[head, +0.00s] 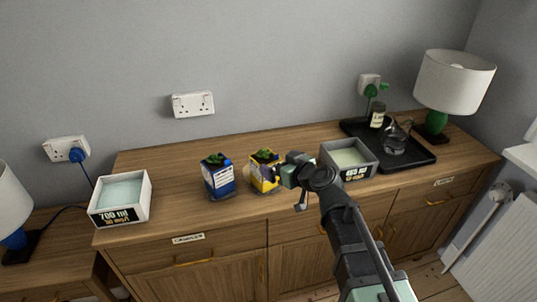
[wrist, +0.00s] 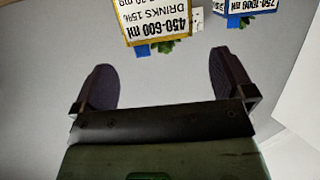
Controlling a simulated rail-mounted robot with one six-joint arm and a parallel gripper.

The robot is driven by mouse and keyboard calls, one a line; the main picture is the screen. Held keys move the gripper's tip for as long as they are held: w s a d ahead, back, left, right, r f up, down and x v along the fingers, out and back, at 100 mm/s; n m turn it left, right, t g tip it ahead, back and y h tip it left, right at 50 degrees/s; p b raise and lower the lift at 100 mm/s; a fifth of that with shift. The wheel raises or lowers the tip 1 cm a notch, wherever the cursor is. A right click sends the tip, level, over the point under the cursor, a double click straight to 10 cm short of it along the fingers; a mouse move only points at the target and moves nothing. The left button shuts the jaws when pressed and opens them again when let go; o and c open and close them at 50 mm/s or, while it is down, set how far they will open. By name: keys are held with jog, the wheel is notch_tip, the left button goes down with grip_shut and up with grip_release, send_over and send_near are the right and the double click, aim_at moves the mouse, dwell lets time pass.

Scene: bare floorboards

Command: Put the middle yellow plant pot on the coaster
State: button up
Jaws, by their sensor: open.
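The yellow plant pot (head: 264,184), a small box-shaped carton with a green plant, stands on the wooden sideboard. It is the only yellow pot I can make out. In the wrist view the yellow pot (wrist: 152,22) appears upside down at the top, its label facing me. My gripper (head: 277,174) is at the pot's right front in the head view and hides part of it. In the wrist view my gripper (wrist: 161,62) is open, with nothing between its fingers; the pot lies beyond the fingertips. I cannot make out a coaster in either view.
A blue plant pot (head: 219,182) stands left of the yellow one. A white box (head: 121,215) is at the far left, and another box (head: 358,175) is right of my gripper. A black tray (head: 421,159) holds a jar and jug. A green lamp (head: 455,82) stands at right.

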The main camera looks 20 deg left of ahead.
jog(key=s+d+f+m+g+h, duration=0.2)
jog(key=s+d+f+m+h, duration=0.1)
jog(key=d, duration=1)
jog(key=s+d+f+m+g+h, duration=0.3)
jog(key=s+d+f+m+h, duration=0.1)
jog(key=d, duration=0.9)
jog(key=s+d+f+m+g+h, duration=0.2)
jog(key=s+d+f+m+h, duration=0.2)
jog(key=d, duration=0.9)
jog(key=shift+s+d+m+h+p, duration=0.3)
jog(key=shift+m+h, duration=0.2)
jog(key=shift+h, duration=0.3)
notch_tip(320, 180, up, 10)
jog(key=p, duration=1)
jog(key=shift+r, duration=0.2)
jog(key=shift+w+a, duration=0.1)
